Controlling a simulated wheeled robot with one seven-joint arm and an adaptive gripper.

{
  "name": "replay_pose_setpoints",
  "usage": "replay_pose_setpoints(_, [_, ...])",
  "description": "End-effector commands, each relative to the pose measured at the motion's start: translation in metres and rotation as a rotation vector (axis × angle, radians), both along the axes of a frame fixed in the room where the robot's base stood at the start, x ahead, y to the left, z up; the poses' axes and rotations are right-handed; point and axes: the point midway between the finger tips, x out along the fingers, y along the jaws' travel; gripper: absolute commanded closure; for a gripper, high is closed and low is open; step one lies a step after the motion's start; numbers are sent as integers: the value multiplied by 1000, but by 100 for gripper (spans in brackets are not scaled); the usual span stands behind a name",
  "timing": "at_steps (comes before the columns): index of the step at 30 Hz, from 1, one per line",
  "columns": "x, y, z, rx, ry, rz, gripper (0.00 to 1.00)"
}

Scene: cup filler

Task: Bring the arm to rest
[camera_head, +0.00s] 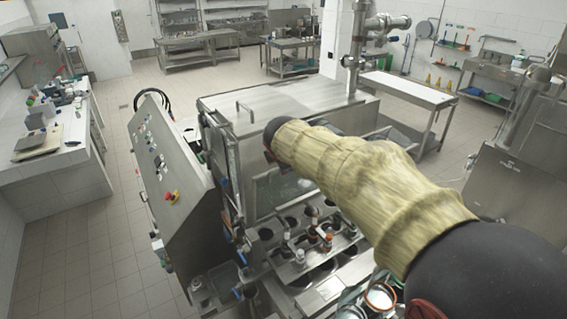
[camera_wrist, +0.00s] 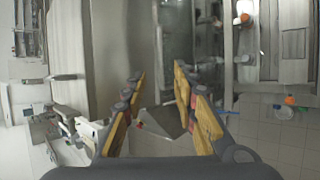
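My arm (camera_head: 365,185), in a pale yellow sleeve with black joints, reaches from the lower right of the head view to the middle. It is raised above the steel cup filling machine (camera_head: 290,105). My gripper (camera_wrist: 158,80) shows in the wrist view with its yellow-padded fingers spread apart. Nothing is held between them. In the head view my gripper is mostly hidden behind the arm's black end.
A tilted control panel (camera_head: 170,185) with a red button stands left of the machine. Machine fittings (camera_head: 315,238) and round cup openings lie below the arm. A steel pipe (camera_head: 356,45) rises behind. A white counter (camera_head: 50,160) is at far left, with clear floor between.

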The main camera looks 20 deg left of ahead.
Motion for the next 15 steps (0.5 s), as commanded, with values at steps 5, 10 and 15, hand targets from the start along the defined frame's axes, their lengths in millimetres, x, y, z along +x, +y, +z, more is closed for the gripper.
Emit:
replay_pose_setpoints(5, [0, 0, 0, 0, 0, 0, 71])
replay_pose_setpoints(10, [0, 0, 0, 0, 0, 0, 71])
replay_pose_setpoints(15, [0, 0, 0, 24, 9, -26, 71])
